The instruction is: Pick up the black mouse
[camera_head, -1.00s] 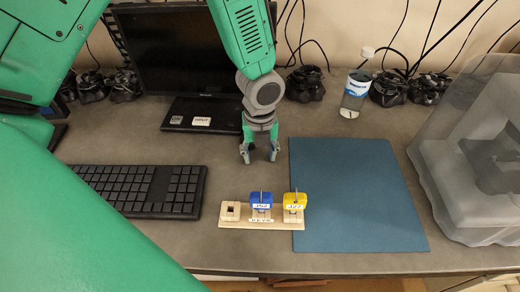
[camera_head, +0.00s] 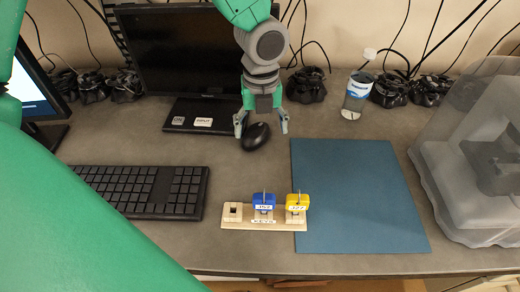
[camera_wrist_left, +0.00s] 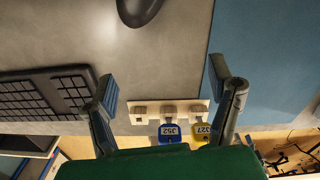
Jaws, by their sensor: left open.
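The black mouse (camera_head: 256,136) lies on the grey desk in front of the monitor base, right of the keyboard. In the left wrist view the mouse (camera_wrist_left: 138,10) is cut off by the top edge, near the middle. My left gripper (camera_head: 262,126) is open, its fingers on either side of the mouse in the head view. In the left wrist view the fingers of my left gripper (camera_wrist_left: 170,88) are spread wide with nothing between them but the desk and key holder beyond. I cannot tell whether a finger touches the mouse. My right gripper does not show.
A black keyboard (camera_head: 140,188) lies at left. A wooden key holder (camera_head: 236,222) with blue (camera_head: 263,202) and yellow (camera_head: 297,202) tags stands in front. A blue mat (camera_head: 355,200) lies at right, a bottle (camera_head: 355,95) behind it. A monitor (camera_head: 190,50) stands behind the gripper.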

